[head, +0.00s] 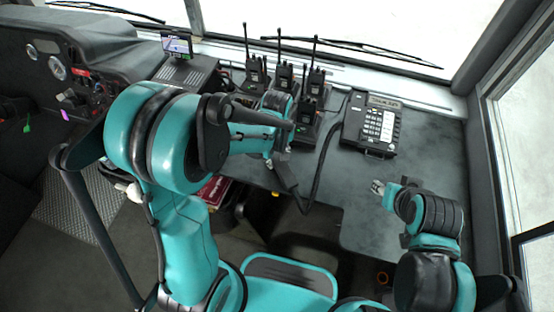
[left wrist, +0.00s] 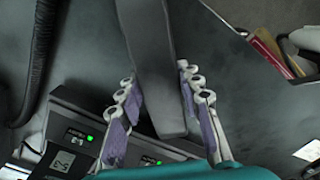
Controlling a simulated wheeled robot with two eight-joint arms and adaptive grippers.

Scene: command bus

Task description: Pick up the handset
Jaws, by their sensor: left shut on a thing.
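The handset (head: 287,177) is a long dark grey bar, held off the phone base near the counter's front edge. My left gripper (head: 281,158) is shut on it. In the left wrist view the handset (left wrist: 158,65) runs between the two purple-padded fingers, and its far end is cut off by the top of the picture. The black desk phone (head: 372,124) has white keys and an empty cradle side. A dark cord (head: 326,160) hangs from it toward the handset. My right gripper (head: 378,187) is over the counter's right part, away from the phone; its opening is too small to judge.
Several radios with upright antennas (head: 284,76) stand in chargers behind and beside my left gripper. Charger fronts with green lights (left wrist: 75,133) show close to the fingers. The counter (head: 432,150) is clear right of the phone. A small screen (head: 177,45) stands at the back left.

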